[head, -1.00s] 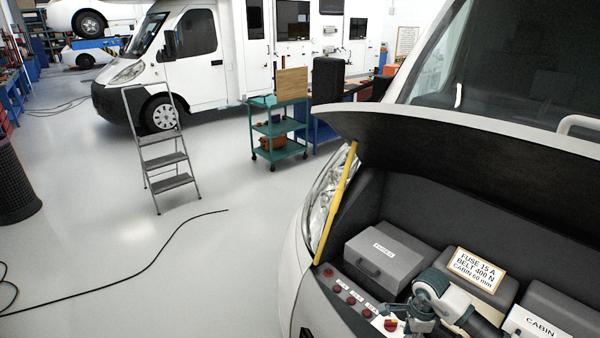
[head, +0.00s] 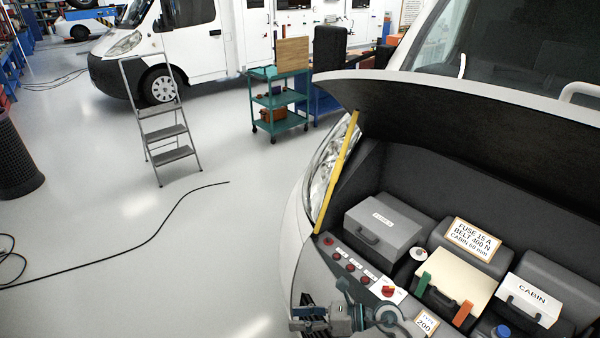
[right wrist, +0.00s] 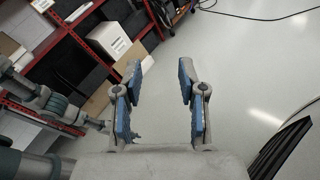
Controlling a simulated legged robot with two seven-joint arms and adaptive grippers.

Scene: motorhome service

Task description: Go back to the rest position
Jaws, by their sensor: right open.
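My right gripper (head: 308,318) shows at the bottom middle of the head view, near the front edge of the open engine bay. In the right wrist view its two blue-padded fingers (right wrist: 158,82) are spread apart with nothing between them, over the floor. Part of a grey and teal arm (right wrist: 50,100) of mine shows at the left of that view.
The engine bay holds a grey box (head: 385,222), a cream-lidded box (head: 455,272) and a CABIN box (head: 530,298). A yellow prop (head: 340,170) stands at its left. A step stool (head: 165,130), a teal trolley (head: 278,100) and a floor cable (head: 150,240) are farther off.

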